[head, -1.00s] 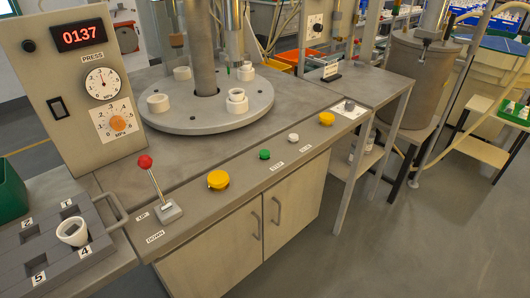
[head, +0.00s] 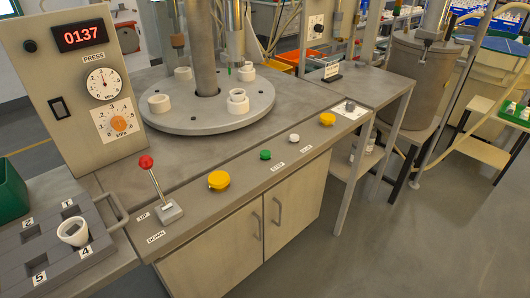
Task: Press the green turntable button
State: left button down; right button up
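The green button (head: 265,155) is a small round cap on the sloped front edge of the bench, between a large yellow knob-like button and a small white button. A small label lies on the edge just below it. The grey round turntable (head: 190,122) sits on the bench behind it, with several white ring-shaped holders near its rim and a central column. Neither of my grippers is in view.
Along the same edge are a red-knobbed lever (head: 146,162), a yellow button (head: 219,180), a white button (head: 294,138) and another yellow button (head: 327,119). A press panel (head: 80,85) reading 0137 stands left. The floor in front right is clear.

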aim_at(264, 154)
jog(key=i+l+u, duration=0.2)
jog(key=l, duration=0.15)
jog(key=i+l+u, duration=0.2)
jog(key=l, duration=0.15)
jog(key=i+l+u, duration=0.15)
jog(key=l, duration=0.25)
jog(key=i+l+u, duration=0.2)
jog(key=l, duration=0.25)
jog(key=l+u, duration=0.2)
jog(key=l, duration=0.2)
jog(key=i, duration=0.05)
